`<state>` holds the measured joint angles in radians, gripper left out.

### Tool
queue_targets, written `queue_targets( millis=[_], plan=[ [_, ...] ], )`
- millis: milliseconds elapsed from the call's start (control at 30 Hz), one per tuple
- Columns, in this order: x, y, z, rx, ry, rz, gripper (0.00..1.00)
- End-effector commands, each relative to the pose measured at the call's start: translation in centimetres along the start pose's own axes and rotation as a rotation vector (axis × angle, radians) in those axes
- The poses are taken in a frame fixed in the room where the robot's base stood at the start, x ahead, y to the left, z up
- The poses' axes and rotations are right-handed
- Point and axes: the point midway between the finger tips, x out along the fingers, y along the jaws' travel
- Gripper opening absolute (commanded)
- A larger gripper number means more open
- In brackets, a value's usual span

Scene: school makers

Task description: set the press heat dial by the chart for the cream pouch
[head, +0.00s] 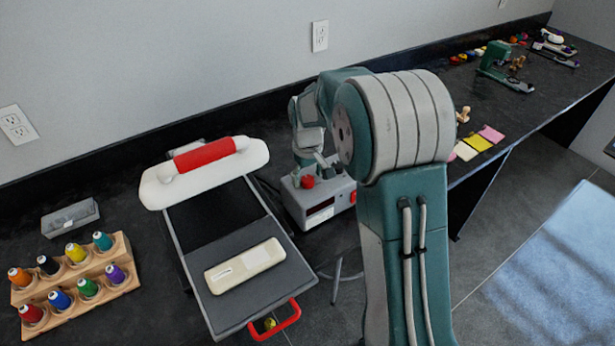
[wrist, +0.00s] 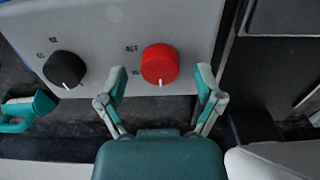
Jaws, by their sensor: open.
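The cream pouch (head: 245,265) lies flat on the grey lower plate of the press (head: 205,240), whose white top with a red handle (head: 205,153) is at the back. The grey control box (head: 325,207) stands right of the press. In the wrist view its panel carries a red dial (wrist: 160,64) and a black dial (wrist: 65,69), each with a white pointer mark toward the bottom of the picture. Small panel markings are too blurred to read. My gripper (wrist: 161,76) is open, its fingertips on either side of the red dial; contact cannot be told. I cannot make out a chart.
A wooden rack (head: 80,275) of several thread spools and a grey block (head: 70,218) are at the left. Pink and yellow sheets (head: 478,143) and a green machine (head: 497,66) are farther right. My arm hides the bench's middle.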

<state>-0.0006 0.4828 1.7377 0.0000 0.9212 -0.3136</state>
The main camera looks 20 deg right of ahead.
Motion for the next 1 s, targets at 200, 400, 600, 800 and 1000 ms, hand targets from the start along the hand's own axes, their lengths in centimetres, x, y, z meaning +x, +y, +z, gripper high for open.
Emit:
queue_targets(
  millis=[200,400,600,800,1000],
  plan=[
    [0.52,0.00,0.00,0.000,0.001,0.000,0.85],
    [0.49,0.00,0.00,0.000,0.001,0.000,0.49],
    [0.52,0.00,-0.01,0.000,0.000,0.000,0.02],
    [0.60,-0.01,-0.01,0.008,-0.001,-0.001,0.02],
    [0.66,-0.02,0.02,0.066,-0.002,-0.001,0.02]
  ],
)
